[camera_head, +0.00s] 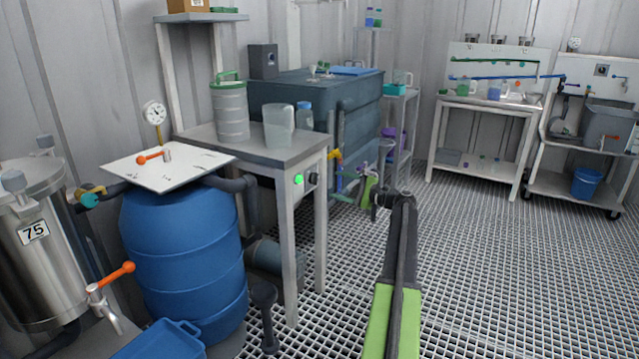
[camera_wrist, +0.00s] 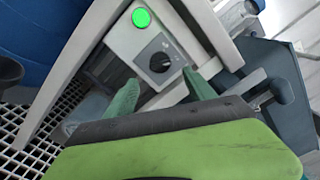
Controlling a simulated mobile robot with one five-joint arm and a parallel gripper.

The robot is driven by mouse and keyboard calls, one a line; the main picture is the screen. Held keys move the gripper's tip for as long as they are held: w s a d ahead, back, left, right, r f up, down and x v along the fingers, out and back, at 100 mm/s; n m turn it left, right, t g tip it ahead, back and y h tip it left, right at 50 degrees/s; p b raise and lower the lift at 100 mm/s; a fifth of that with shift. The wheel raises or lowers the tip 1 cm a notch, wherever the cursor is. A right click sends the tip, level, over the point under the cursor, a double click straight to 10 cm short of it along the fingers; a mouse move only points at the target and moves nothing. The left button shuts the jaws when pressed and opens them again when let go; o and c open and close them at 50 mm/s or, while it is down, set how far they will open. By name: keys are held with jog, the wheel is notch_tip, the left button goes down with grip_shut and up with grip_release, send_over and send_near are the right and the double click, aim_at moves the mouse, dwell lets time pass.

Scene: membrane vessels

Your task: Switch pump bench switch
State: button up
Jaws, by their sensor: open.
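The pump bench switch is a black round knob (camera_wrist: 159,61) on a pale box with a lit green round lamp (camera_wrist: 141,18) above and left of it in the wrist view. In the head view the knob (camera_head: 313,179) and lamp (camera_head: 299,179) sit on the front edge of the grey bench (camera_head: 262,153). My gripper (camera_wrist: 160,77) is open and empty. Its two green fingertips point toward the knob, one on each side of it in the picture. The head view shows my gripper (camera_head: 384,202) to the right of the bench. I cannot tell whether the fingers touch the knob.
A blue drum (camera_head: 185,255) stands left of the bench. A dark tank (camera_head: 345,110) is behind it, with coloured valves near its front. A clear jug (camera_head: 279,127) and a grey canister (camera_head: 230,112) stand on the bench. The grated floor (camera_head: 480,260) to the right is clear.

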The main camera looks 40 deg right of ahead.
aim_at(315, 179)
jog(key=x, duration=0.8)
jog(key=shift+w, duration=0.15)
jog(key=shift+c, duration=0.2)
